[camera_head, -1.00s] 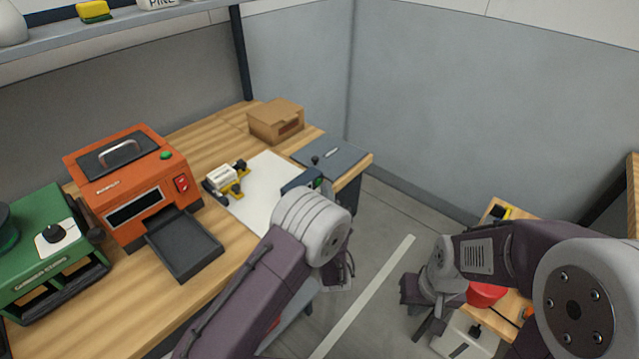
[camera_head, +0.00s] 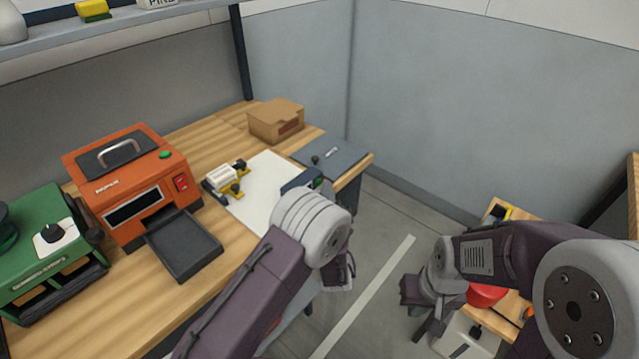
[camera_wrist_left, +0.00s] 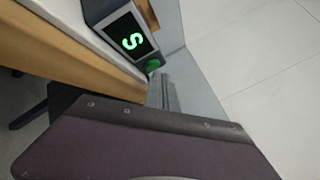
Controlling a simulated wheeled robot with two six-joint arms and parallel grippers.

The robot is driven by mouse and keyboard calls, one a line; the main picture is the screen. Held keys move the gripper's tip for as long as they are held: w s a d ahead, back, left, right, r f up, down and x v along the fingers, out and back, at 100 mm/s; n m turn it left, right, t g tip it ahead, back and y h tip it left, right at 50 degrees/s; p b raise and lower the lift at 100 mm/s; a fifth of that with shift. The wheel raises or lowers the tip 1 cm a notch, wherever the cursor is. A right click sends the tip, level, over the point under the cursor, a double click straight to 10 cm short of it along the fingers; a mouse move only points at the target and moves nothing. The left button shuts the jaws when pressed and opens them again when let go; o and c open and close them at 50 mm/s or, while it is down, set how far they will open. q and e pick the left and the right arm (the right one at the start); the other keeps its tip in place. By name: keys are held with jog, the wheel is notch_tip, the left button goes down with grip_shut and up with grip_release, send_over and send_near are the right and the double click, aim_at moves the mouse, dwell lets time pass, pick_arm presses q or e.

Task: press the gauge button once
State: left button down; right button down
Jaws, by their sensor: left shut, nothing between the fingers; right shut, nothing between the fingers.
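The gauge (camera_head: 298,181) is a small dark box at the front edge of the wooden bench, partly hidden by my left arm. In the left wrist view the gauge (camera_wrist_left: 112,22) shows a lit green digit that looks like a 5. Its round green button (camera_wrist_left: 153,65) is at the lower corner beside the display. My left gripper (camera_wrist_left: 162,92) is shut and empty, its grey fingertips close to the button; I cannot tell whether they touch. In the head view my left arm hides these fingers. My right gripper (camera_head: 424,322) is shut and empty, low on the right.
A white sheet (camera_head: 262,190) lies behind the gauge, with a yellow and black clamp-like device (camera_head: 226,180) on it. An orange machine (camera_head: 125,190), a green machine (camera_head: 45,255) and a cardboard box (camera_head: 276,120) stand on the bench. Floor is free between bench and right table.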

pick_arm(q)
jog(key=shift+s+d, duration=0.25)
jog(key=shift+d, duration=0.1)
jog(key=s+d, duration=0.1)
jog(key=d, duration=0.1)
jog(key=s+d+b, duration=0.1)
jog(key=s+d, duration=0.1)
dwell(0.4)
dwell(0.5)
